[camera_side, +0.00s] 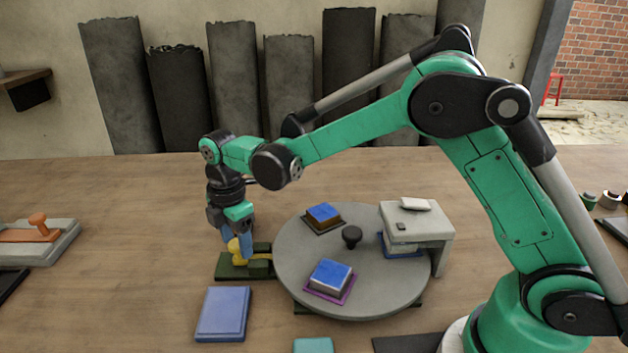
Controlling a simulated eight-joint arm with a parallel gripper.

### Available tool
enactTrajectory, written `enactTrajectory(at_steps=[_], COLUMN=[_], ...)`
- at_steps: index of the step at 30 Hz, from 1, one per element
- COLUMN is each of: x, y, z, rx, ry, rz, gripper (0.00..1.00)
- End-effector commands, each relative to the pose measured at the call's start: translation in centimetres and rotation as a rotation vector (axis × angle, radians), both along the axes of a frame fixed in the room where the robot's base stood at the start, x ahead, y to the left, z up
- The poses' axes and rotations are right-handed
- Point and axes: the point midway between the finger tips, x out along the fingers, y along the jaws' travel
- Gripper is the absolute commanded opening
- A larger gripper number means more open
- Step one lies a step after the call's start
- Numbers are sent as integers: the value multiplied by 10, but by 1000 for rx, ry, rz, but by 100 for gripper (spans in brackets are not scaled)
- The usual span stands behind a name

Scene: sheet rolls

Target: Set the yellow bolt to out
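The yellow bolt (239,258) sits on a dark green base (228,272) on the table, left of the round grey turntable. Its rounded yellow knob shows at the left part of the base, and a yellow part runs right towards the green blocks. My gripper (238,252) points down over the bolt, with its blue fingers on either side of the knob. Whether the fingers press on the knob or stand slightly apart from it is too small to tell. The fingers hide part of the bolt.
The turntable (375,290) carries blue-topped blocks (330,276) and a black knob (352,236); a grey housing (418,222) covers its right side. A blue pad (223,313) lies in front of the bolt. A grey fixture with an orange handle (38,226) stands far left.

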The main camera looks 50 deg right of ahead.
Motion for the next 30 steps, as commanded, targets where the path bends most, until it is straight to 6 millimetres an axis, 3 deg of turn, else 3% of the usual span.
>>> enactTrajectory(at_steps=[1,5,6,30], x=[0,0,0,0], y=[0,0,0,0], z=[0,0,0,1], rx=[0,0,0,0], ry=[0,0,0,2], rz=[0,0,0,0], gripper=[39,2,0,0])
